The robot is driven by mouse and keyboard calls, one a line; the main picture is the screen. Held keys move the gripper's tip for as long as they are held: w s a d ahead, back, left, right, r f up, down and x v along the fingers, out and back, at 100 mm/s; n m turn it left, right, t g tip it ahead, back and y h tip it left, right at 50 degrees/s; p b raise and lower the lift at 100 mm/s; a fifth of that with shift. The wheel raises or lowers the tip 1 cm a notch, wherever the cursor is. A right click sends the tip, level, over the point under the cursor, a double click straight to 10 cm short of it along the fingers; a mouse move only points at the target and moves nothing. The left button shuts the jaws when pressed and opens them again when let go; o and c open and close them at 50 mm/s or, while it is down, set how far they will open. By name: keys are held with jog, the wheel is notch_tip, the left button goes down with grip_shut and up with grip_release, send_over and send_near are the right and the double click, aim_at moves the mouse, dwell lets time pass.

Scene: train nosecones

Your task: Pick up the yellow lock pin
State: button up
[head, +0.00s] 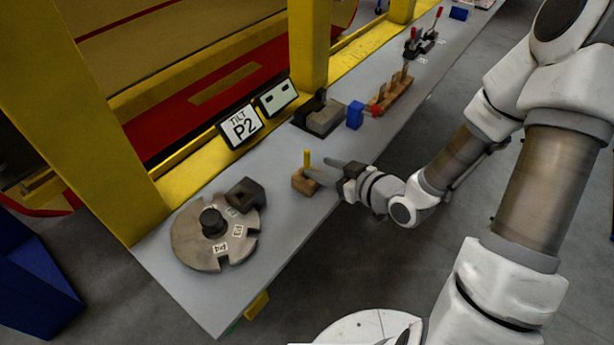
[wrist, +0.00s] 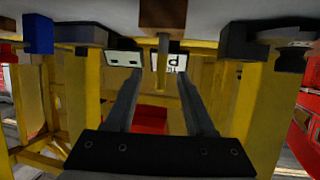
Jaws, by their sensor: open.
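The yellow lock pin (head: 307,157) stands upright in a small wooden block (head: 304,183) on the grey bench. My gripper (head: 316,169) reaches in from the right, with its fingers close to the pin. In the wrist view, which looks upside down, the pin (wrist: 163,50) hangs from the block (wrist: 163,13). There it appears between the two open fingers of my gripper (wrist: 158,76). Neither finger visibly touches the pin. I cannot tell exactly how deep it sits between them.
A notched metal disc (head: 190,240) and a dark block (head: 246,194) lie nearer on the bench. Behind the pin stand a P2 sign (head: 241,127), a grey fixture (head: 320,117), a blue block (head: 355,114) and a wooden rack (head: 392,97). A yellow post (head: 308,45) rises along the bench's far edge.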

aim_at(300, 169)
jog(key=shift+w+a+f+b, duration=0.25)
jog(key=shift+a+f+b, duration=0.3)
jog(key=shift+b, duration=2.55)
jog(key=shift+w+r+b+x, duration=0.15)
jog(key=shift+b+x, duration=0.4)
jog(key=shift+x, duration=0.7)
jog(key=shift+r+b+x, duration=0.2)
jog(key=shift+b+x, duration=0.3)
jog(key=shift+x, duration=0.75)
jog(key=shift+w+r+b+x, duration=0.15)
jog(key=shift+b+x, duration=0.4)
jog(key=shift+x, duration=0.7)
jog(key=shift+s, duration=0.1)
grip_shut()
